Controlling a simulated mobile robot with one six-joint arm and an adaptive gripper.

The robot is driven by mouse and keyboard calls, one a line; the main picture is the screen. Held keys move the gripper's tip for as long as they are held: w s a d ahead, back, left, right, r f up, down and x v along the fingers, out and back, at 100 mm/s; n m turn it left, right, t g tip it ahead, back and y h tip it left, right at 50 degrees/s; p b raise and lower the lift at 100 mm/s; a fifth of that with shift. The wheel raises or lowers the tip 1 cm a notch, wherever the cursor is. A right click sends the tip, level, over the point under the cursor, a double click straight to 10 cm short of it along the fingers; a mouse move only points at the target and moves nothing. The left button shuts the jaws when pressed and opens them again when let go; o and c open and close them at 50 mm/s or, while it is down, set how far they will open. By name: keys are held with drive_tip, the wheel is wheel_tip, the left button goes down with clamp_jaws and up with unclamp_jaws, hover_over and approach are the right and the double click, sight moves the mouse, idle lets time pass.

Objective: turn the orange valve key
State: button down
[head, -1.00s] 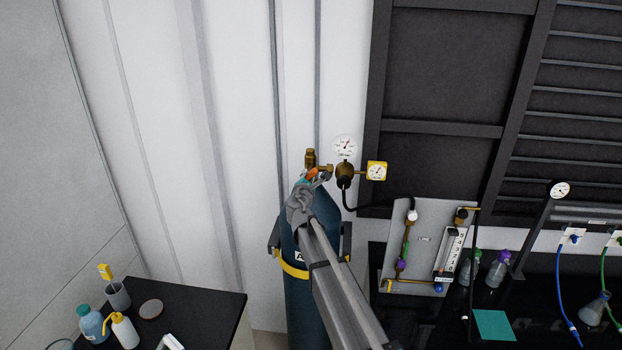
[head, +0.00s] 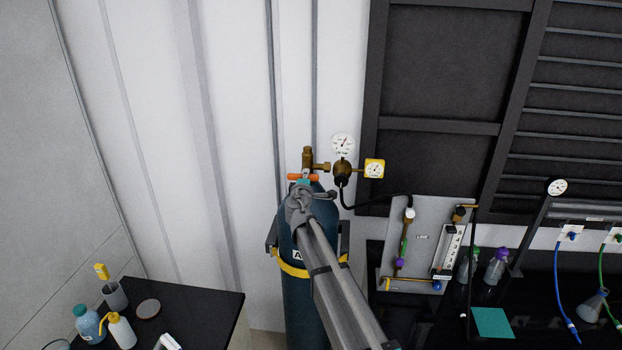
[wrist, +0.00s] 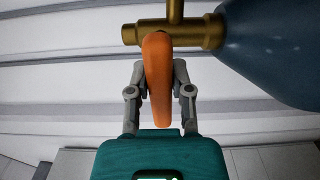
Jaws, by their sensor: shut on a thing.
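The orange valve key (head: 302,177) is at the top of a dark blue gas cylinder (head: 302,305), on the brass valve (head: 308,158). It lies nearly level in the head view. In the wrist view the orange key (wrist: 157,85) stands upright between my fingers, its far end against the brass valve stem (wrist: 190,33). My gripper (wrist: 160,72) is shut on the key, one finger on each side. In the head view my gripper (head: 304,186) is partly hidden by my own wrist.
A round white gauge (head: 342,144) and a yellow-framed gauge (head: 374,168) sit close right of the valve. A black hose runs to a panel (head: 425,235). A yellow strap (head: 290,268) rings the cylinder. A black bench (head: 200,305) with bottles stands lower left.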

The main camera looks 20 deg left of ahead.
drive_tip(key=shift+w+a, duration=0.1)
idle(0.4)
drive_tip(key=c, duration=0.5)
unclamp_jaws()
drive_tip(key=v, duration=1.2)
